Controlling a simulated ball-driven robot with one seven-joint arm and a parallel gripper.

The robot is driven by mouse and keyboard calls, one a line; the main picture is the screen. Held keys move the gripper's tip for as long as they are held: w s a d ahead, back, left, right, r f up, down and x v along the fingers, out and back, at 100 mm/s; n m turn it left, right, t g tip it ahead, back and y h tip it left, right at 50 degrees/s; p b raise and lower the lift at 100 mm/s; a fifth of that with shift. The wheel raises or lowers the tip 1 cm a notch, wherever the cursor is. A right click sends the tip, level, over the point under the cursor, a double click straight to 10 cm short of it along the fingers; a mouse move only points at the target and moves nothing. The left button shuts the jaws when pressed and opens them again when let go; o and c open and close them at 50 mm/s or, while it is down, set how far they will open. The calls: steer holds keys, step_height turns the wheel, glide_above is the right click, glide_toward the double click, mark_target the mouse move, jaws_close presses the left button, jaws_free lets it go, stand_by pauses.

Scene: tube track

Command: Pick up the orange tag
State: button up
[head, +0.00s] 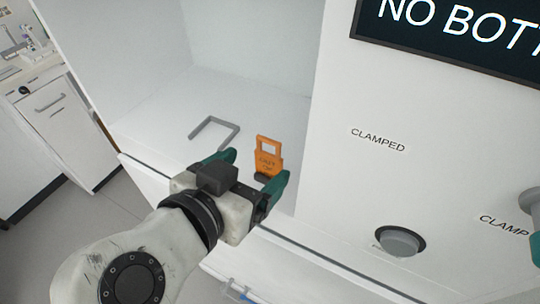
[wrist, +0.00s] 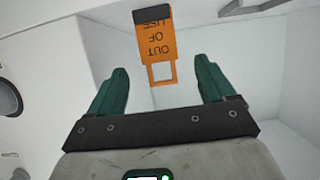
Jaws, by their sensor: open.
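The orange tag (head: 268,156) stands upright in a dark base (head: 262,178) on the floor of a white recess in the head view. It has a rectangular opening at its top and dark lettering. In the wrist view the tag (wrist: 158,48) appears upside down, reading "OUT OF USE", with its opening toward my gripper. My gripper (head: 252,172) is open, its two green fingers apart. In the wrist view the tag lies beyond and between the fingertips (wrist: 160,72), with no finger seen touching it.
A grey U-shaped handle or bracket (head: 214,132) is on the recess floor left of the tag. A white drawer cabinet (head: 45,115) stands far left.

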mark_target(269, 154)
steer(key=x, duration=0.1)
steer(key=p+x, duration=0.1)
steer(key=x, duration=0.1)
steer(key=p+x, duration=0.1)
steer(key=shift+w+d+r, duration=0.3)
steer(key=shift+w+d+f, duration=0.2)
steer(key=shift+w+f, duration=0.1)
steer(key=shift+w, duration=0.1)
steer(key=c, duration=1.1)
steer(key=shift+o, duration=0.2)
